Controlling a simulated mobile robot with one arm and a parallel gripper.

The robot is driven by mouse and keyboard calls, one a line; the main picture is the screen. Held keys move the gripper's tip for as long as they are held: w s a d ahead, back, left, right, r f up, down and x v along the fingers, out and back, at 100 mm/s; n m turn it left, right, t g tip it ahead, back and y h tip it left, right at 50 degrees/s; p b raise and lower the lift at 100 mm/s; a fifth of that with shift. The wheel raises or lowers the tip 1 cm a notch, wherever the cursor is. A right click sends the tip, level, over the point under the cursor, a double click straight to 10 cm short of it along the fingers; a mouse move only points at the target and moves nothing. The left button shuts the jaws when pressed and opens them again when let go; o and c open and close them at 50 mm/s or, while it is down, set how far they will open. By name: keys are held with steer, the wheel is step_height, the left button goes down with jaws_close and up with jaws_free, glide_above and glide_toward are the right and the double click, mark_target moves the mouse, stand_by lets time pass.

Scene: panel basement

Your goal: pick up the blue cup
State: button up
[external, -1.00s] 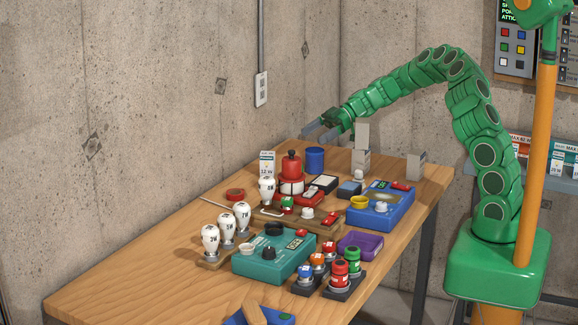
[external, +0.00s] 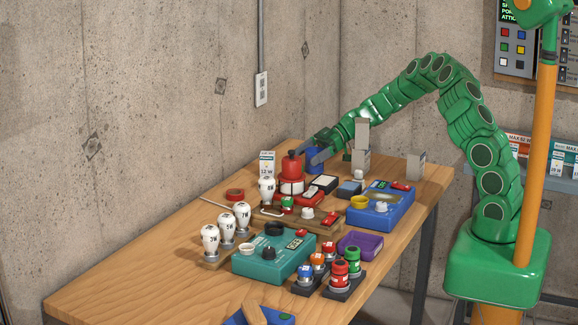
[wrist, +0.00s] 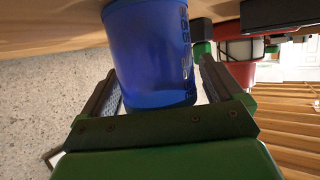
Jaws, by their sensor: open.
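The blue cup (external: 314,166) stands on the far part of the wooden table, behind the red-topped device. In the wrist view the blue cup (wrist: 150,55) fills the space between the two grey fingers of my gripper (wrist: 160,85). The fingers are apart, one on each side of the cup. A small gap shows on the right side; whether the left finger touches the cup I cannot tell.
The red-topped device (external: 291,170) stands close beside the cup, on the left. A grey upright bracket (external: 361,150) stands to the right. Several bulbs, boxes and button blocks crowd the middle of the wooden table (external: 120,285); its near left part is clear.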

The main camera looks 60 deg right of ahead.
steer(key=c, duration=1)
